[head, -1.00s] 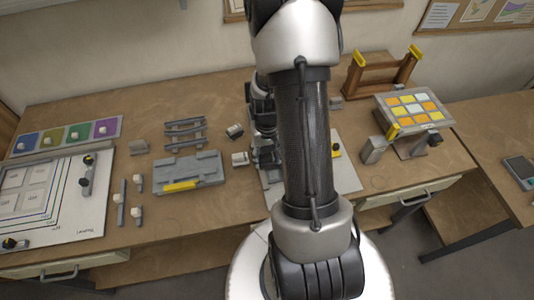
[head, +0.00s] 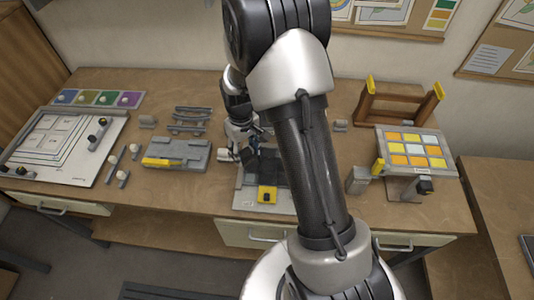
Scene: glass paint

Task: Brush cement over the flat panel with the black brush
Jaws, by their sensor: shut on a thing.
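My gripper (head: 242,143) is at the middle of the bench, pointing down, partly hidden behind my own arm. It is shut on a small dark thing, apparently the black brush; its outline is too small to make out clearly. Just below and right of it, a dark flat panel (head: 270,165) lies on a pale board (head: 247,198), with a yellow clamp-like piece (head: 267,195) at its front edge. My arm hides the right part of the panel. I cannot tell whether the brush touches the panel, and no cement can be made out.
A grey slab with a yellow bar (head: 178,153) and grey racks (head: 190,120) stand left of my gripper. A small pale block (head: 226,155) is close to it. A tile board (head: 413,150) and wooden frame (head: 400,105) stand right. A drawing board (head: 60,140) lies far left.

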